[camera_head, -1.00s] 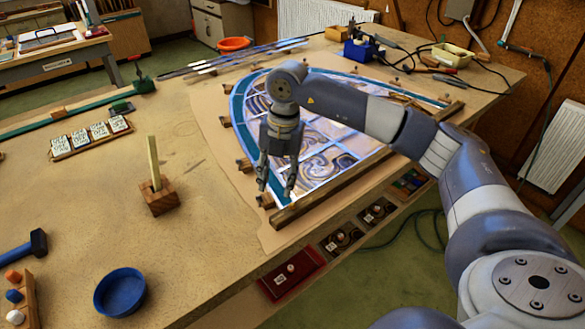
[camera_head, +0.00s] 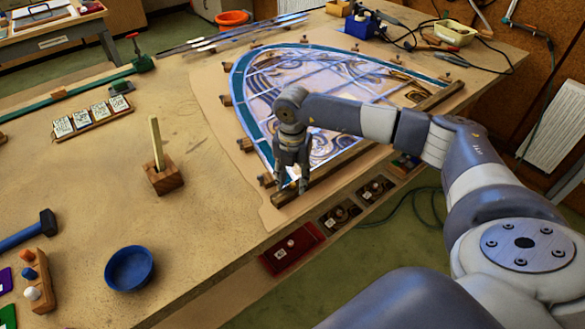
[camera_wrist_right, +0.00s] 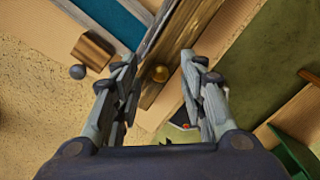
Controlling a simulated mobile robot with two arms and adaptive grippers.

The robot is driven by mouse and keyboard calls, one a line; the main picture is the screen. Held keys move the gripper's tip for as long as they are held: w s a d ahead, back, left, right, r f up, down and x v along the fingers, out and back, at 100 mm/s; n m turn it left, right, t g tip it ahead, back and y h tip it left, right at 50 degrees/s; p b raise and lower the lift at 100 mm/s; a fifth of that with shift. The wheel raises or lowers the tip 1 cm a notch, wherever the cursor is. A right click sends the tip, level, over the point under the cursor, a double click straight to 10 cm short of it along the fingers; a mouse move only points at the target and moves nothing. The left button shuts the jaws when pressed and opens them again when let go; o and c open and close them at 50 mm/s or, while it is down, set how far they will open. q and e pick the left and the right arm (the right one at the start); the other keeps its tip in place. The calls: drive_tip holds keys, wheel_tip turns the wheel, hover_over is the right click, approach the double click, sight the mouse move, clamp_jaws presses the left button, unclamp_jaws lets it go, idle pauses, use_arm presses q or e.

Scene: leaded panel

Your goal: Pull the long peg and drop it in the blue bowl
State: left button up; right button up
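A tall pale wooden stick (camera_head: 156,143) stands slightly tilted in a wooden block (camera_head: 165,180) on the left of the table. A round brass head (camera_wrist_right: 160,73) shows on the wooden bar, between my fingers in the wrist view; its length is hidden. I cannot tell which of these is the long peg. The blue bowl (camera_head: 129,268) stands empty near the front edge. My right gripper (camera_head: 290,188) is open above the panel's near corner; in the wrist view its fingers (camera_wrist_right: 159,60) are apart, with nothing gripped. My left gripper is not in view.
The leaded panel (camera_head: 320,75) has a wooden bar (camera_head: 340,165) along its right side and small blocks around it. A blue hammer (camera_head: 30,230) and a rack with coloured knobs (camera_head: 40,285) lie left of the bowl. The table between block and panel is clear.

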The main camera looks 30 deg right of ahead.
sight(293, 183)
drive_tip(key=shift+f, duration=0.15)
clamp_jaws()
drive_tip(key=c, duration=0.9)
unclamp_jaws()
drive_tip(key=shift+r, duration=0.25)
clamp_jaws()
drive_tip(key=shift+r+p, duration=1.05)
drive_tip(key=shift+r, duration=0.45)
drive_tip(key=shift+r, duration=0.1)
drive_tip(key=shift+r+p, duration=1.65)
drive_tip(key=shift+r, duration=0.8)
